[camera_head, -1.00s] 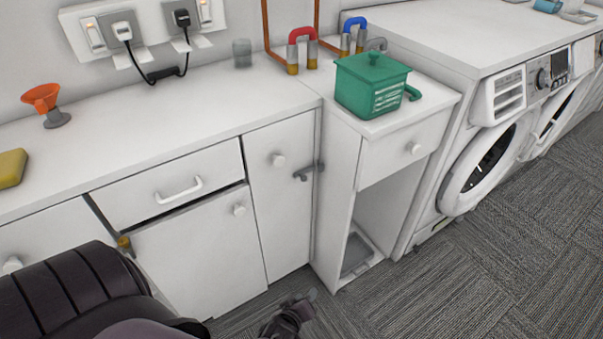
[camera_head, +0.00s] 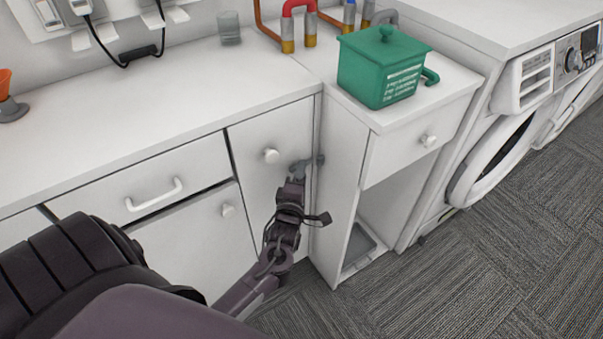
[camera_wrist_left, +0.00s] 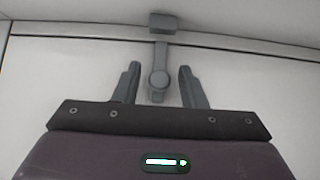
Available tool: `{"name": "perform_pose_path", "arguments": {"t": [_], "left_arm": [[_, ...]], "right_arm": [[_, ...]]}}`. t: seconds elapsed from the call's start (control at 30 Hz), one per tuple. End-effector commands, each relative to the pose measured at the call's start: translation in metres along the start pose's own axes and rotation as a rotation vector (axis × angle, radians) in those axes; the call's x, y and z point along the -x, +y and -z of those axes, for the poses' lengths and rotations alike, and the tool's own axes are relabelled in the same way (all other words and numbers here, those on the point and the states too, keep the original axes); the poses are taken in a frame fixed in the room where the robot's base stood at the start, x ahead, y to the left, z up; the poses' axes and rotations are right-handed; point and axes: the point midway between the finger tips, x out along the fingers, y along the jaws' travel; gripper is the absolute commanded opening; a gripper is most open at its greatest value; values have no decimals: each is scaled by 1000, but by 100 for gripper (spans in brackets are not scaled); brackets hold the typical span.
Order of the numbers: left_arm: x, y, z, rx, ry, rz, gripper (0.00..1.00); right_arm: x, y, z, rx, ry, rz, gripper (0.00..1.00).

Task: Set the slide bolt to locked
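The slide bolt (camera_head: 305,165) is a small grey bar with a knob on the right edge of the narrow white cabinet door (camera_head: 268,138). It spans toward the neighbouring cabinet panel. My right gripper is not in view.
A green lidded pot (camera_head: 383,68) stands on the white cabinet right of the bolt. The door's white knob (camera_head: 271,156) is just left of the gripper. A drawer handle (camera_head: 154,195) sits further left. Open carpet (camera_head: 480,260) lies at the right.

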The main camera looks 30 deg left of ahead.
Motion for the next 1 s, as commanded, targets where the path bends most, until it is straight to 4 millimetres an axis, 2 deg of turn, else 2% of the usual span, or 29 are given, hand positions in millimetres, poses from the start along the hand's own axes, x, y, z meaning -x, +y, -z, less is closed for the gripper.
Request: {"name": "perform_pose_path", "arguments": {"t": [0.33, 0.63, 0.87, 1.0], "left_arm": [[-6, 0, 0, -1, 0, 1, 38], [-5, 0, 0, -1, 0, 1, 0], [-6, -1, -1, 0, 0, 1, 0], [-17, -2, -11, 4, 2, 0, 0]], "right_arm": [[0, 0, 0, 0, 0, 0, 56], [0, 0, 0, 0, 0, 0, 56], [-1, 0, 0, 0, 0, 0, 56], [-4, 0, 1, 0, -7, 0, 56]]}}
